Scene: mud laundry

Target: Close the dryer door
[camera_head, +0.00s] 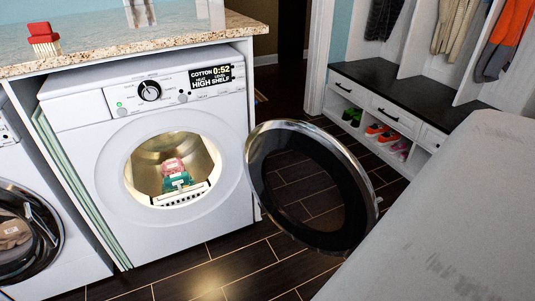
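The white dryer (110,215) stands under the counter, left of the middle. Its round door (318,188), with a chrome rim and dark glass, is swung wide open to the right. The door's far edge points toward me and hangs over the floor. The dryer's opening (150,152) is uncovered, and its lit drum holds pink and green cloth (176,178). The dryer's panel (211,77) shows lit text. My gripper is not in view.
A second front-loading machine (25,235) stands at the left. A bench (380,85) with shoes below and hanging coats is at the back right. Dark floor tiles (230,272) are clear before the dryer.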

